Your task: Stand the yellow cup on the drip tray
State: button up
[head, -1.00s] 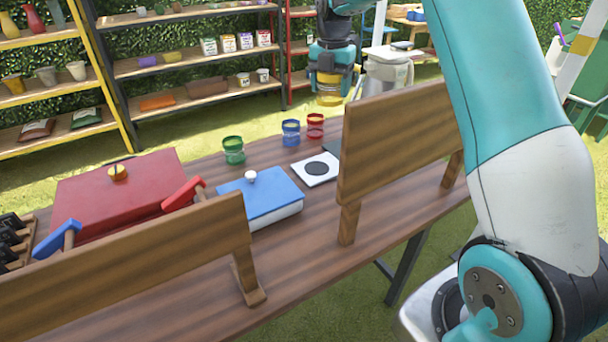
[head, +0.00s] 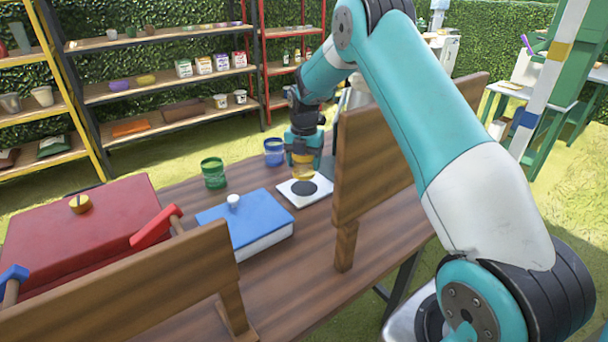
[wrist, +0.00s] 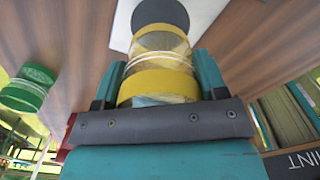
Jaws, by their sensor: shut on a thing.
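The yellow cup (head: 303,168) is held upright in my gripper (head: 303,153). In the wrist view, the teal fingers of my gripper (wrist: 158,75) are on either side of the cup (wrist: 162,42). The drip tray (head: 286,190) is a white square plate with a dark round disc, lying on the wooden table. The cup's base is just over the back part of the tray. I cannot tell whether it touches. The tray also shows beyond the cup in the wrist view (wrist: 122,25).
A green cup (head: 213,173) and a blue cup (head: 274,152) stand left of my gripper. A blue-lidded box (head: 245,220) lies left of the tray. A tall wooden panel (head: 375,175) stands close on the right, and a lower panel (head: 140,285) stands in front.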

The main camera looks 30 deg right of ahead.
aim_at(304, 175)
jog(key=shift+f, duration=2.4)
jog(key=shift+f, duration=0.2)
jog(key=o, duration=0.9)
jog(key=shift+o, duration=0.2)
jog(key=shift+r, duration=0.15)
notch_tip(304, 175, up, 12)
jog(key=b, duration=0.1)
